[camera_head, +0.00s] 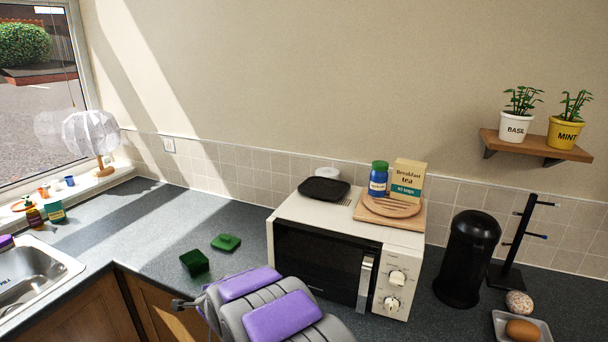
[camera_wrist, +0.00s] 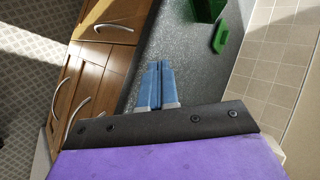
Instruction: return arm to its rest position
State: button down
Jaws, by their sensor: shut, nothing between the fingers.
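My arm shows in the head view as grey links with purple pads, at the bottom centre in front of the microwave. In the wrist view my gripper (camera_wrist: 158,68) has its two blue fingers together and nothing between them. The fingers point along the dark worktop (camera_wrist: 190,50), with wooden cabinet doors to their left. In the head view the gripper itself cannot be made out clearly.
A white microwave (camera_head: 318,262) stands right of my arm, bearing a black tray (camera_head: 324,189), a blue jar (camera_head: 378,182) and a tea box (camera_head: 407,180). Two green objects, a block (camera_head: 195,263) and a flatter piece (camera_head: 226,242), lie on the worktop. A black canister (camera_head: 468,258) stands right.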

jog(key=s+d+r+n+g+y, duration=0.1)
jog(key=s+d+r+n+g, duration=0.3)
jog(key=s+d+r+n, duration=0.65)
jog(key=s+d+n+g+h, duration=0.1)
jog(key=s+d+g+h, duration=0.1)
jog(key=s+d, duration=1.2)
jog(key=s+d+r+n+g+h, duration=0.1)
jog(key=s+d+n+g+h, duration=0.1)
jog(key=s+d, duration=1.3)
jog(key=s+g+h, duration=0.1)
jog(key=s+g, duration=0.1)
jog(key=s, duration=0.4)
